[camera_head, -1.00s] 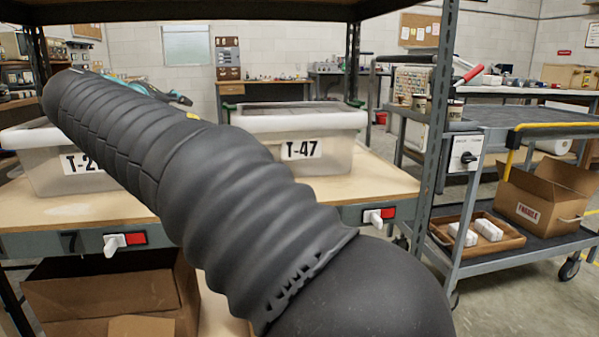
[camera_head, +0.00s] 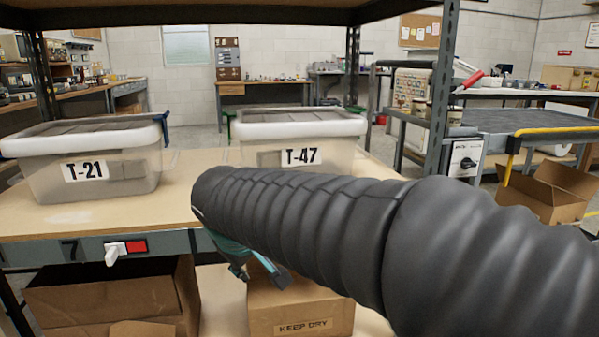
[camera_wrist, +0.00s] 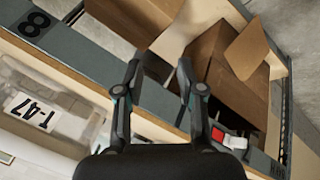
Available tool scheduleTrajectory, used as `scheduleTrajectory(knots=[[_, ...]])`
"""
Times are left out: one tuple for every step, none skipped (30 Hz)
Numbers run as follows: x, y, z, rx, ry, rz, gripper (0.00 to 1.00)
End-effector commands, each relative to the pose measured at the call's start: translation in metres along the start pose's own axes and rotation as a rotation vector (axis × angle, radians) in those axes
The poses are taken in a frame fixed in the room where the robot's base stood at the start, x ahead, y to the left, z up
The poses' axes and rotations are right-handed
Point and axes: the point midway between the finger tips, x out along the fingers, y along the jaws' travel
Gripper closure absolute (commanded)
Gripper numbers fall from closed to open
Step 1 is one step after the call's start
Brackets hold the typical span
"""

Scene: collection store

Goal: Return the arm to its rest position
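My arm crosses the right half of the head view in its ribbed dark sleeve, in front of the shelf. My gripper is partly hidden behind the arm in the head view, with a teal-and-dark part showing below it (camera_head: 245,258). In the wrist view my gripper (camera_wrist: 158,75) has its two fingers spread apart, with nothing between them. The fingers point across the grey shelf edge toward a brown carton (camera_wrist: 215,75). I cannot tell from these frames whether the fingers touch anything.
Translucent lidded bins T-21 (camera_head: 95,185) and T-47 (camera_head: 265,152) stand on the wooden shelf (camera_head: 60,217). Cartons sit below, one labelled KEEP DRY (camera_head: 300,314). The shelf upright (camera_head: 441,90) and a cart with a yellow handle (camera_head: 550,130) are at the right.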

Motion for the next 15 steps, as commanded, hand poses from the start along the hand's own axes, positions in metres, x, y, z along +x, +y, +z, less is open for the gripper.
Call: scheduleTrajectory(knots=[[-0.005, 0.008, 0.031, 0.057, -0.025, -0.031, 0.62], [-0.006, 0.010, 0.047, 0.090, -0.037, -0.050, 0.62], [-0.007, 0.011, 0.069, 0.133, -0.051, -0.075, 0.62], [-0.009, 0.012, 0.084, 0.167, -0.060, -0.091, 0.62], [-0.010, 0.012, 0.099, 0.200, -0.069, -0.107, 0.62], [-0.013, 0.012, 0.119, 0.248, -0.080, -0.125, 0.62], [-0.015, 0.012, 0.134, 0.283, -0.087, -0.138, 0.62], [-0.017, 0.012, 0.147, 0.318, -0.093, -0.148, 0.62], [-0.020, 0.011, 0.165, 0.367, -0.098, -0.160, 0.62], [-0.022, 0.011, 0.178, 0.403, -0.102, -0.167, 0.62], [-0.025, 0.010, 0.191, 0.440, -0.104, -0.174, 0.62], [-0.029, 0.010, 0.206, 0.489, -0.106, -0.179, 0.62], [-0.032, 0.009, 0.218, 0.526, -0.108, -0.180, 0.62], [-0.035, 0.009, 0.229, 0.563, -0.108, -0.181, 0.62], [-0.039, 0.009, 0.242, 0.608, -0.107, -0.177, 0.62]])
